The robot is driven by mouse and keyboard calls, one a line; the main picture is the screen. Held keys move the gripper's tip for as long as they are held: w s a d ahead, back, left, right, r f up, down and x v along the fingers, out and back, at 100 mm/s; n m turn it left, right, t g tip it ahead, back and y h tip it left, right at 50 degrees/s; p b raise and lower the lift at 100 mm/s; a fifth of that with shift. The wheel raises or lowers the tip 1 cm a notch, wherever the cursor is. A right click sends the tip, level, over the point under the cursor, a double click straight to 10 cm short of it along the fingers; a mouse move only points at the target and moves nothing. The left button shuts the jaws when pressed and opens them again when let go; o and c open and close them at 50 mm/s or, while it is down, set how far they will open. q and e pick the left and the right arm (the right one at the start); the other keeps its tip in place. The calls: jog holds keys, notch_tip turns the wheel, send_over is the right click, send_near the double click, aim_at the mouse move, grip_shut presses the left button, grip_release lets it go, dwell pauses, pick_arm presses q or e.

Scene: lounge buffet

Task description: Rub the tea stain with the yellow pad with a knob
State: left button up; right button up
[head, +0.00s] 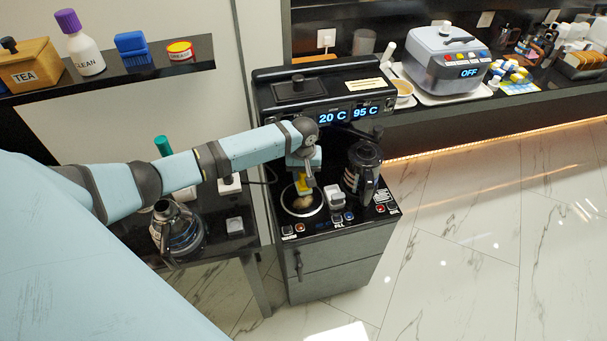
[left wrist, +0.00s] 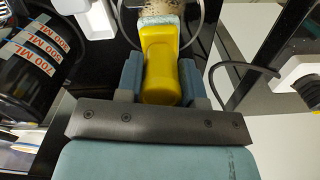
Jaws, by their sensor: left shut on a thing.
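The yellow pad with a knob (head: 303,187) is held by my left gripper (head: 304,172) over the round ringed plate (head: 291,208) on the black machine top. In the left wrist view the yellow knob (left wrist: 161,75) is between the two blue-grey fingers, with a pale pad edge (left wrist: 157,20) at its far end. The tea stain (head: 301,203) is a brown patch inside the ring, just below the pad; it also shows as a mottled brown area in the left wrist view (left wrist: 172,9). I cannot tell whether the pad touches it. My right gripper is not in view.
A dark kettle (head: 362,170) stands close right of the plate, and a small grey-white block (head: 334,195) is between them. The black display housing (head: 290,92) rises behind. Another kettle (head: 178,232) stands on the left table. The floor at right is clear.

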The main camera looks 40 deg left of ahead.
aim_at(304, 186)
pick_arm(q)
jog(key=shift+r, duration=0.1)
jog(key=shift+r+p, duration=0.1)
jog(key=shift+p, duration=0.55)
notch_tip(304, 186, down, 5)
jog(key=shift+f+b, duration=0.15)
jog(key=shift+b, duration=0.65)
jog(key=shift+f, duration=0.4)
jog(key=shift+o, duration=0.3)
grip_shut()
